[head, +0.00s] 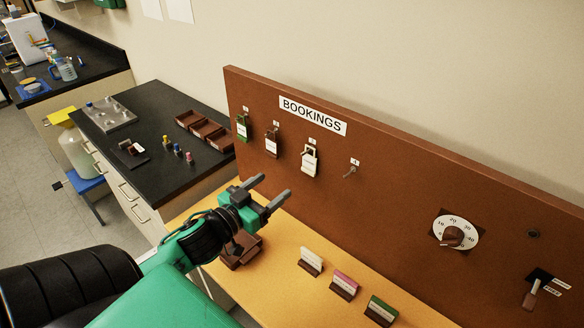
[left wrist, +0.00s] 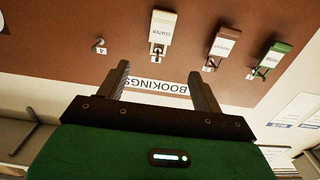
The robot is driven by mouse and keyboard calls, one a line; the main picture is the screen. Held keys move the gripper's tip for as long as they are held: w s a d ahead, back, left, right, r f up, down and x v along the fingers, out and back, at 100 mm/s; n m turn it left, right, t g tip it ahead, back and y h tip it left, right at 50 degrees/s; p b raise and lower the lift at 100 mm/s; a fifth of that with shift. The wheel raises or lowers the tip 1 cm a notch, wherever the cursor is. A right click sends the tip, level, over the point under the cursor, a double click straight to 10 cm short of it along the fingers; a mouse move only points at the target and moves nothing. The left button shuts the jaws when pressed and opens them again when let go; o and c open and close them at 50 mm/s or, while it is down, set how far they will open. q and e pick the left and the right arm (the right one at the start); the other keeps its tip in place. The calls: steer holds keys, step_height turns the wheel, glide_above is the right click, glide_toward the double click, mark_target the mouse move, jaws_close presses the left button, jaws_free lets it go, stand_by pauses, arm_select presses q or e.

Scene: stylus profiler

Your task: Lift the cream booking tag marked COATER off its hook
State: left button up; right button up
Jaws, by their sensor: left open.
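The cream booking tag (head: 309,161) hangs on the third hook of the brown bookings board, below the BOOKINGS label. In the left wrist view the cream tag (left wrist: 162,28) reads COATER and appears upside down, with its hook end (left wrist: 157,48) toward my gripper. My left gripper (head: 272,190) is open and empty, in front of the board, below and left of the cream tag in the head view. Its two fingers also show in the left wrist view (left wrist: 161,82), apart from the tag. My right gripper is not in view.
A green tag (head: 242,128) and a brown tag (head: 271,143) hang left of the cream one. The fourth hook (head: 350,172) is bare. A dial (head: 453,232) is at right. Several small card stands, one white (head: 311,262), stand on the yellow bench (head: 285,290).

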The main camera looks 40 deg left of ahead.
arm_select(q)
steer(key=w, duration=0.2)
steer(key=p, duration=0.3)
glide_toward(309, 158)
steer(key=w, duration=0.4)
steer(key=w+p, duration=0.1)
steer(key=w, duration=0.1)
steer(key=shift+w+d+r, duration=0.15)
steer(key=shift+d, duration=0.15)
steer(key=shift+w, duration=0.35)
steer(key=shift+w+d, duration=0.1)
steer(key=shift+w, duration=0.35)
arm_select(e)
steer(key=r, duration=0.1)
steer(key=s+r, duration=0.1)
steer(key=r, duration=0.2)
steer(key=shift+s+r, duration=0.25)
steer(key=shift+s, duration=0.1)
arm_select(q)
steer(key=shift+c, duration=0.5)
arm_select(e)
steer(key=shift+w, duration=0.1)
arm_select(q)
jaws_close()
